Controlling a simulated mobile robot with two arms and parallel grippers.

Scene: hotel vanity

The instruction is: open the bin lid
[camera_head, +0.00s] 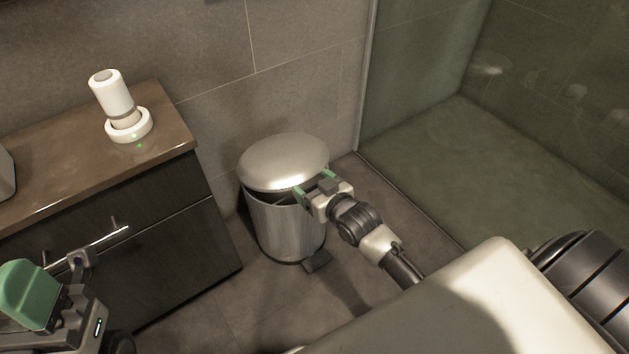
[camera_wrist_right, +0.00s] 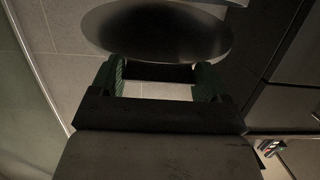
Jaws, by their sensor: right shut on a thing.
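The bin (camera_head: 285,228) is a round brushed-metal can on the floor beside the vanity, with a pedal at its foot. Its domed silver lid (camera_head: 283,160) is tilted up a little, with a dark gap above the can's rim on the front side. My right gripper (camera_head: 313,191) is at the front right edge of the lid and is shut on it. In the right wrist view the lid (camera_wrist_right: 160,30) is a dark disc at the tips of my green fingers (camera_wrist_right: 160,75). My left gripper (camera_head: 28,295) is at the lower left, partly out of frame; its opening is unclear.
The vanity (camera_head: 170,100) with dark drawers stands left of the bin. Its bar handle (camera_head: 100,240) is near my left gripper. A white bottle on a round base (camera_head: 128,124) stands on top. A glass shower wall (camera_head: 410,80) is at the right.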

